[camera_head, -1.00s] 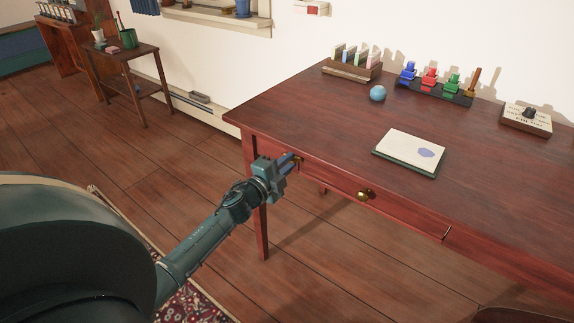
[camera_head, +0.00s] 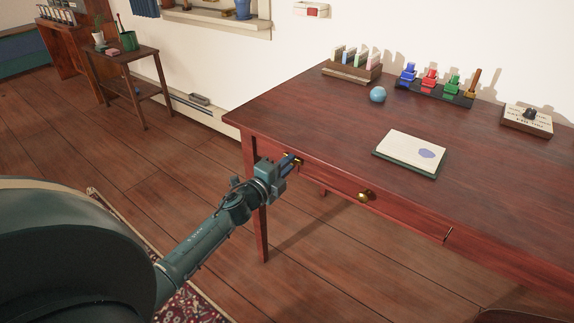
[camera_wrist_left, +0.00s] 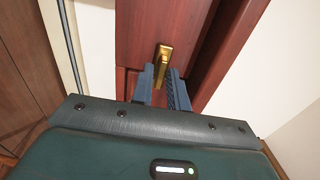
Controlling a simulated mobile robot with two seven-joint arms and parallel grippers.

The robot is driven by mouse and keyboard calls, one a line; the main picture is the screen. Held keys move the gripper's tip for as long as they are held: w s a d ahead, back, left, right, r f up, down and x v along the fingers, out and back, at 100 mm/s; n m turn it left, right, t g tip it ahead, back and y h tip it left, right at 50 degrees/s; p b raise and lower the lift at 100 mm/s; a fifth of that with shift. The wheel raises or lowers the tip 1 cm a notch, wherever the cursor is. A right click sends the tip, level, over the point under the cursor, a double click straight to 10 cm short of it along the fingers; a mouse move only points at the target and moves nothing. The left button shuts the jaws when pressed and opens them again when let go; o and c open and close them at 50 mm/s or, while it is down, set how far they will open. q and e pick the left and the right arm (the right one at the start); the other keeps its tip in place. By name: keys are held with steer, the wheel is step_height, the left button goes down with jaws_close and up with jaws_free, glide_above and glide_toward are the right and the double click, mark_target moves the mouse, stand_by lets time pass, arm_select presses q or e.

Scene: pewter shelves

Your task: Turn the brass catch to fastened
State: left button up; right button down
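The brass catch (camera_wrist_left: 164,58) is a small gold lever on the red-brown wood of the desk in the left wrist view. It runs nearly up and down in that picture. My left gripper (camera_wrist_left: 160,80) has one finger on each side of the catch's lower end, with little or no gap showing. In the head view the left gripper (camera_head: 292,161) is at the left end of the desk's front, and the catch shows only as small brass bits (camera_head: 299,162) by the fingertips. My right gripper is not in view.
The desk (camera_head: 300,115) bears a notepad (camera_head: 412,150), a blue ball (camera_head: 377,94) and a rack of coloured items (camera_head: 432,90). A round brass knob (camera_head: 364,196) sticks out of the drawer front right of my gripper. The floor left of the desk is open.

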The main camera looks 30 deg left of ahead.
arm_select(q)
steer(key=shift+o, duration=1.3)
steer(key=shift+s, duration=0.1)
steer(key=s+a+p, duration=0.1)
steer(key=s, duration=1.2)
